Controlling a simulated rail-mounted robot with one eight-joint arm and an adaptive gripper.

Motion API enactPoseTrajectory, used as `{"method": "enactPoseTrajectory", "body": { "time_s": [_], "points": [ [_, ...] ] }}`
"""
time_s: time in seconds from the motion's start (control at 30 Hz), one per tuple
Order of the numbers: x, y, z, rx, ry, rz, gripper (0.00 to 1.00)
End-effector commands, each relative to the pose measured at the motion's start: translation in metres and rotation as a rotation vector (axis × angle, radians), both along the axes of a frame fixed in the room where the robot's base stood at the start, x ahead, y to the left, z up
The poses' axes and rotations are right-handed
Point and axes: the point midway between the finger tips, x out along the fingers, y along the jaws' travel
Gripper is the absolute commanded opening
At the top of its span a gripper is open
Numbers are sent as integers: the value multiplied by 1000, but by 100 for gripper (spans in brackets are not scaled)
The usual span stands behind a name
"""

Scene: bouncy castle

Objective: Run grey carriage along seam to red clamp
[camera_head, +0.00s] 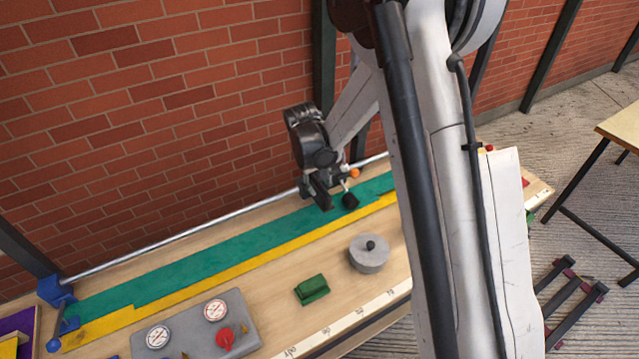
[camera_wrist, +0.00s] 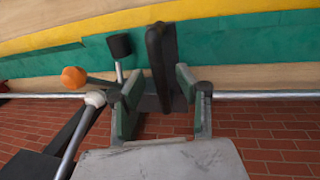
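A grey carriage (camera_wrist: 150,103) sits on the metal rail (camera_head: 180,236) along the bench's back edge, with a dark upright handle (camera_wrist: 161,55). My gripper (camera_wrist: 157,84) is at the carriage, one finger on each side of the handle; I cannot tell whether both pads touch it. In the head view my gripper (camera_head: 322,188) is over the rail, beside an orange knob (camera_head: 354,172) and a black roller (camera_head: 350,200). The seam runs between the green strip (camera_head: 200,257) and the yellow strip (camera_head: 240,265). Small red parts (camera_head: 525,183) show at the bench's right end; which is the clamp is unclear.
A blue bracket (camera_head: 55,290) holds the rail's left end. A grey weight (camera_head: 369,255), a green block (camera_head: 312,289) and a gauge panel (camera_head: 190,330) stand on the bench front. A brick wall (camera_head: 150,130) rises close behind the rail. My arm hides part of the bench's right side.

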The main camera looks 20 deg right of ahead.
Motion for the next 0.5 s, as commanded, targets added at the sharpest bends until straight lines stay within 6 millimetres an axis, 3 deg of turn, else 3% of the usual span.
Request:
{"method": "enactPoseTrajectory", "body": {
  "time_s": [0.27,0.5],
  "points": [
    [0,0,-2,0,0,0,33],
    [0,0,-1,0,0,0,4]
  ]
}}
